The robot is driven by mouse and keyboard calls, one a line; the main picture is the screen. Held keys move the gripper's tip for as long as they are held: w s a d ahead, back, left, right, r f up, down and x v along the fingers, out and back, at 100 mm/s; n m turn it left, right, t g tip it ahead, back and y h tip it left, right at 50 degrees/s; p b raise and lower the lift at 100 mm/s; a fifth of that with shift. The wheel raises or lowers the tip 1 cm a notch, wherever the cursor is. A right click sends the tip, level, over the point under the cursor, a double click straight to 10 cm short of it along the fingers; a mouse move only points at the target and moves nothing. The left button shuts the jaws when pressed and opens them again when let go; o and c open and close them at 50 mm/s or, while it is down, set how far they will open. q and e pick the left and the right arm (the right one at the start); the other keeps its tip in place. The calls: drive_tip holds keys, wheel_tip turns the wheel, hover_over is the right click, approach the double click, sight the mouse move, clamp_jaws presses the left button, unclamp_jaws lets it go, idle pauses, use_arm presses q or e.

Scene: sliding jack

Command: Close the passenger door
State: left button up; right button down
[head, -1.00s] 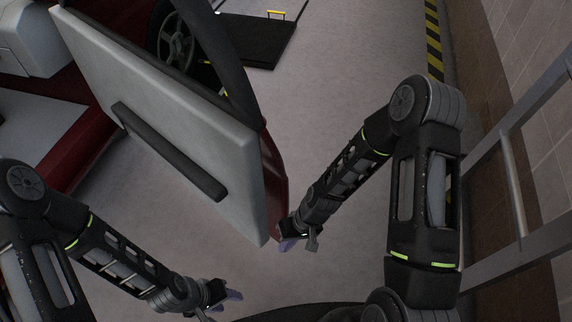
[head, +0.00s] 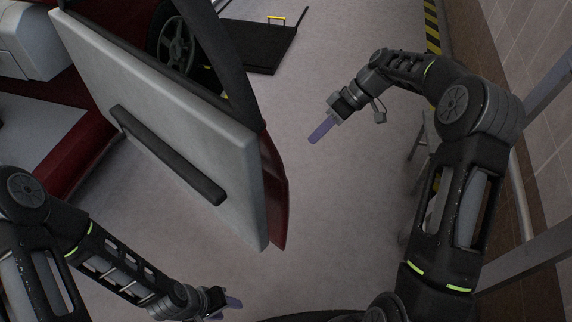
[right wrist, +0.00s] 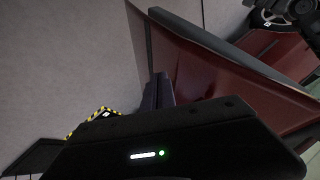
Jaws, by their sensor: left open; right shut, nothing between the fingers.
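The passenger door (head: 185,120) of the red car stands open in the head view, its grey inner panel with a dark armrest (head: 165,152) facing me. A strip of its red outer side (head: 273,200) shows at the right edge. My right gripper (head: 318,133) is to the right of the door, on its outer side, apart from it, shut and empty. In the right wrist view its fingers (right wrist: 157,92) show in front of the red outer side of the door (right wrist: 215,65). My left gripper (head: 233,302) is low at the bottom, clear of the door's inner side, and open.
The car's wheel (head: 178,45) is behind the door. A black platform with a yellow handle (head: 262,42) lies on the floor at the back. A metal ladder or rail and a tiled wall (head: 535,110) bound the right side. The grey floor (head: 330,215) right of the door is clear.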

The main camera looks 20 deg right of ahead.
sight(286, 166)
drive_tip(key=shift+s+a+f+p, duration=0.3)
drive_tip(key=shift+a+f, duration=1.05)
drive_tip(key=shift+a, duration=0.2)
drive_tip(key=shift+s+a+f+p, duration=0.25)
drive_tip(key=shift+a+f+p, duration=0.1)
drive_tip(key=shift+a+f, duration=1.1)
drive_tip(key=shift+s+a+f+p, duration=0.3)
drive_tip(key=shift+a+f, duration=0.9)
drive_tip(key=shift+a, duration=0.45)
